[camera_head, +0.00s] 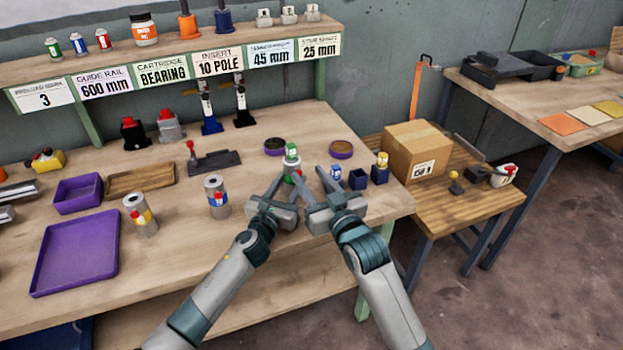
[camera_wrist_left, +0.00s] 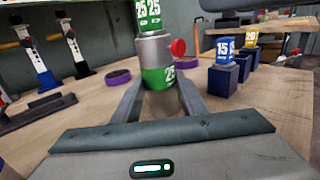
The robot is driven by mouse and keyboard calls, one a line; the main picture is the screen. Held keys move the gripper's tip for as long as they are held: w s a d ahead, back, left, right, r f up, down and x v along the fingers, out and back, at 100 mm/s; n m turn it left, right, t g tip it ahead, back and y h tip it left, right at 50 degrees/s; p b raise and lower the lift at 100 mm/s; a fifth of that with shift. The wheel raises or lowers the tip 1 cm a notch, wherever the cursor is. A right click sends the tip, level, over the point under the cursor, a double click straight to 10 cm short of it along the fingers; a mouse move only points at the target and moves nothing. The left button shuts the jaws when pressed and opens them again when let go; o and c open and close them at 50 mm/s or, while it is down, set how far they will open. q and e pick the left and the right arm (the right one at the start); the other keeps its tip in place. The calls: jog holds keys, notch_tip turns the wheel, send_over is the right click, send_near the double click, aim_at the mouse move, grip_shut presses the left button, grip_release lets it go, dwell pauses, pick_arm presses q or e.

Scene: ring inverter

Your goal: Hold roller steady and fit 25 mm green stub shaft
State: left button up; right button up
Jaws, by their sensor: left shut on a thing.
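The roller (camera_wrist_left: 158,55) is a grey upright cylinder with a green "25" band and a red knob. My left gripper (camera_wrist_left: 160,100) is shut around its lower part. The green stub shaft (camera_wrist_left: 149,12), marked 25, stands at the roller's top end in the left wrist view; how deep it sits is hidden. In the head view the green shaft (camera_head: 291,152) shows just beyond my left gripper (camera_head: 288,181). My right gripper (camera_head: 309,173) is close beside it, with fingers apart and nothing seen between them.
Blue blocks right of the grippers hold a blue "15" stub (camera_wrist_left: 225,48) and a yellow "20" stub (camera_head: 382,159); another blue block (camera_head: 358,179) looks empty. Two other rollers (camera_head: 216,197) (camera_head: 140,215) stand left. A purple tray (camera_head: 75,252) lies farther left. Purple-rimmed dishes (camera_head: 341,150) lie behind.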

dwell(0.4)
pick_arm(q)
jog(key=o, duration=1.5)
jog(key=v, duration=1.2)
jog(key=shift+s, duration=0.1)
